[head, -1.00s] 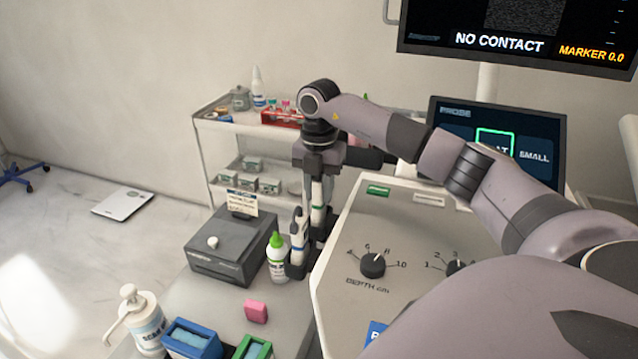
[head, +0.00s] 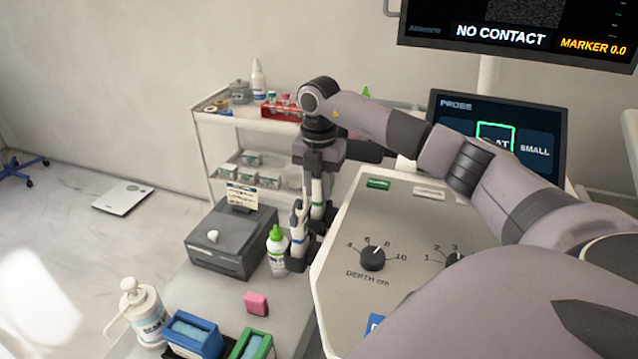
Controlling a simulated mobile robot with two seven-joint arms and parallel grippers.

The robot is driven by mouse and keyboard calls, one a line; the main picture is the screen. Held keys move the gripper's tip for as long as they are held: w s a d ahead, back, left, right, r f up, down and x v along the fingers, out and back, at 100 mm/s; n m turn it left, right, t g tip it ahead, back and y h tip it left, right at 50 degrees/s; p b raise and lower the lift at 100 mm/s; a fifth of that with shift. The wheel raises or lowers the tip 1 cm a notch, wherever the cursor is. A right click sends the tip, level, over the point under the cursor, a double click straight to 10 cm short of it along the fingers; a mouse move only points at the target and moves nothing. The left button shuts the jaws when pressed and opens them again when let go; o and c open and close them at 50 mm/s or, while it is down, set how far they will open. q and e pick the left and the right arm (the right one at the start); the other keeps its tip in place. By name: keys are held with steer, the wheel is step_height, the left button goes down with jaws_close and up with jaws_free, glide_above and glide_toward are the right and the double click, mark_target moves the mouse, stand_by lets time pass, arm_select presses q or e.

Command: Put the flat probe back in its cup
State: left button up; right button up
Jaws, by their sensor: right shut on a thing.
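My right gripper (head: 316,172) points down beside the left edge of the console. It is shut on a slim white probe with a green band (head: 317,190), which I take to be the flat probe. The probe's lower end is hidden among dark holder parts, so I cannot tell whether it is inside a cup. A second white probe with a blue band (head: 298,228) stands just in front, in a dark cup (head: 297,258) at the console's edge. My left gripper is not in view.
The console (head: 410,235) with knobs fills the centre right. A bottle with a green cap (head: 277,252) stands close left of the cups, beside a grey box (head: 228,250). A pump bottle (head: 143,312), pink block (head: 256,303), blue tray (head: 180,348) and green tray (head: 266,345) are in front.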

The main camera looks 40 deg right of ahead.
steer(key=shift+f, duration=0.1)
stand_by(0.3)
steer(key=o, duration=1)
